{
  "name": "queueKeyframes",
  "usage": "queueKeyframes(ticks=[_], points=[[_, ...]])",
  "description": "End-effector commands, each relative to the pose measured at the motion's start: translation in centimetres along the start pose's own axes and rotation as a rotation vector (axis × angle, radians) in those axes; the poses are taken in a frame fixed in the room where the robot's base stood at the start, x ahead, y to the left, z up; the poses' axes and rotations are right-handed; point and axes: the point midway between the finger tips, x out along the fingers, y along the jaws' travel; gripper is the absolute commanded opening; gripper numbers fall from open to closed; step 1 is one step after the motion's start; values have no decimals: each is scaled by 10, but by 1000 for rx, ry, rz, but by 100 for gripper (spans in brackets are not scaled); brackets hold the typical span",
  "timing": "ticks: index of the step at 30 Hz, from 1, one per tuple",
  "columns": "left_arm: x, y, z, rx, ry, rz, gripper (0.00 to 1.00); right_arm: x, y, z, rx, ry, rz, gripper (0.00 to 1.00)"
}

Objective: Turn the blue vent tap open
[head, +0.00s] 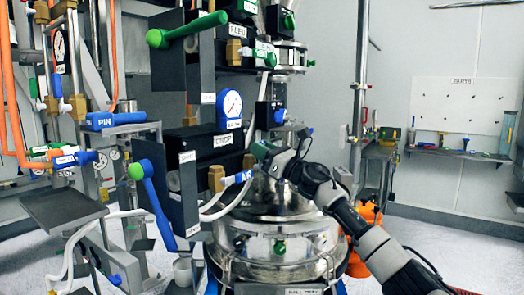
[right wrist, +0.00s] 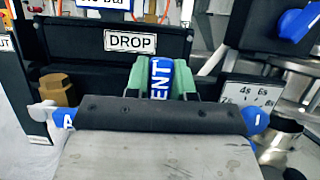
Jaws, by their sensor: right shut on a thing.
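The blue vent tap (right wrist: 160,78) shows in the right wrist view, with white letters "ENT" readable on its handle. The green fingers of my right gripper (right wrist: 162,72) stand on both sides of the handle and are shut on it. In the head view my right gripper (head: 262,152) reaches in from the right to the front of the black panel; the vent tap cannot be made out there behind the fingers. My left gripper is not in view.
A blue AIR lever (head: 238,178) sits just below my right gripper. A steel vessel (head: 280,225) stands below. A green-tipped blue lever (head: 152,200) is further left.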

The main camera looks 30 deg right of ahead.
Motion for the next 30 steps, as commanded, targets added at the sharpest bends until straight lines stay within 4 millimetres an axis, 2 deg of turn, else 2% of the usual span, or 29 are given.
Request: queueKeyframes(ticks=[1,2,6,17,20,30], points=[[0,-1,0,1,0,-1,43,0,0,-1,-4,2,2,0],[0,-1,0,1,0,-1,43,0,0,-1,-4,2,2,28],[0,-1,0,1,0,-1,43,0,0,-1,-3,1,1,49],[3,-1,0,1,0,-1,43,-6,-1,-2,-1,2,-1,49],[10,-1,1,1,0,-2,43,-20,-1,-4,-4,2,-2,49],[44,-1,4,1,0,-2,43,-88,0,-6,-5,5,0,49]])
